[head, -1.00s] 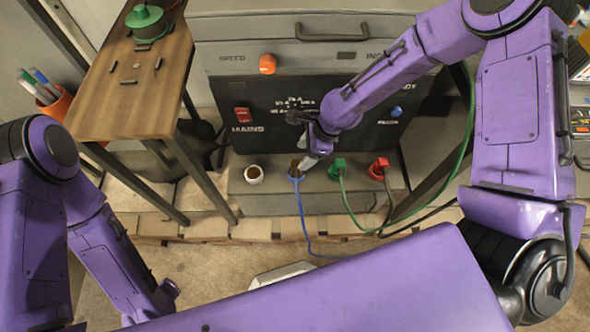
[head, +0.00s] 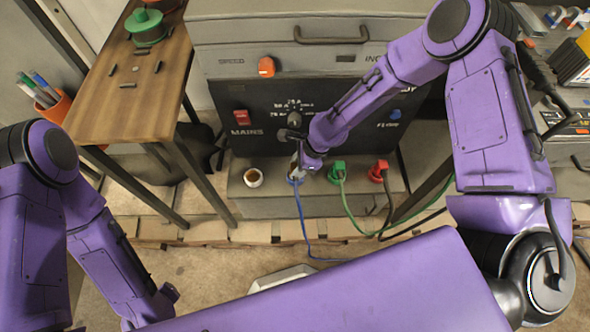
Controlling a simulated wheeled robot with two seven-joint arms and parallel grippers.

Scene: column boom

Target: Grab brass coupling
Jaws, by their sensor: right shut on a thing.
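My right gripper (head: 297,167) reaches down to the blue socket (head: 295,180) on the grey ledge below the black panel. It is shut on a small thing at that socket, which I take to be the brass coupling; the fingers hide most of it. A blue cable (head: 303,222) hangs from this socket toward the floor. My left arm is low at the left, and its gripper is not in view.
A white-rimmed socket (head: 253,178) is left of the gripper; a green plug (head: 338,170) and a red plug (head: 379,170) with cables are to its right. A wooden table (head: 130,85) stands at the left. The black panel (head: 270,135) rises behind.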

